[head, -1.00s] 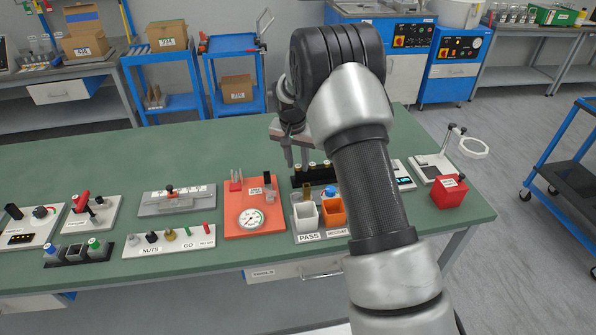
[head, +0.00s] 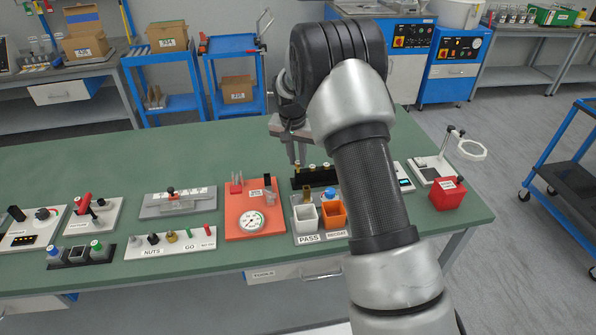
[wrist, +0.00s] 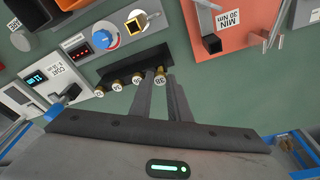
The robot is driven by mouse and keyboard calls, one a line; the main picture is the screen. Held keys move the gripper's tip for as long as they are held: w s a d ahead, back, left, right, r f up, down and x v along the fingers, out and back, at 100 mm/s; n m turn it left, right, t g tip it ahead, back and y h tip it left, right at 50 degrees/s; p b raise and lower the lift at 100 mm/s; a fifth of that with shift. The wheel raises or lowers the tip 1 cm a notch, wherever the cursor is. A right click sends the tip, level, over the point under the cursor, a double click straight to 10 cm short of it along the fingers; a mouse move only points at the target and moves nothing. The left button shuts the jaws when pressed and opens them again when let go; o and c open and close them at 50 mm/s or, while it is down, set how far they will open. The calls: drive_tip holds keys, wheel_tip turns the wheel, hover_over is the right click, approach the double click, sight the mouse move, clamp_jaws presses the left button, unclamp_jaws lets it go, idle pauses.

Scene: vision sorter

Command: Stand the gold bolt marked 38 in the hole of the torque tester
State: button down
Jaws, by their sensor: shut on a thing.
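The gold bolt marked 38 (wrist: 160,80) is between the fingertips of my gripper (wrist: 161,75), which is shut on it. The bolt is at the end of the black rack (wrist: 148,64), where several other gold-headed bolts stand; I cannot tell whether it is still seated there. In the head view my gripper (head: 292,160) points down behind the rack (head: 312,184), and the bolt cannot be made out. The torque tester (head: 240,222) is an orange plate with a round dial and a dark post, left of the rack. Its plate also shows at top right in the wrist view (wrist: 247,30).
A white bin marked PASS (head: 306,218) and an orange bin (head: 333,214) stand in front of the rack. A red box (head: 447,196) is at the right. A tray of nuts (head: 170,243) and a grey fixture (head: 165,207) lie left. The green table behind is clear.

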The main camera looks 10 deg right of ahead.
sight(297, 163)
drive_tip(key=shift+r+p, duration=0.95)
drive_tip(key=shift+r, duration=1)
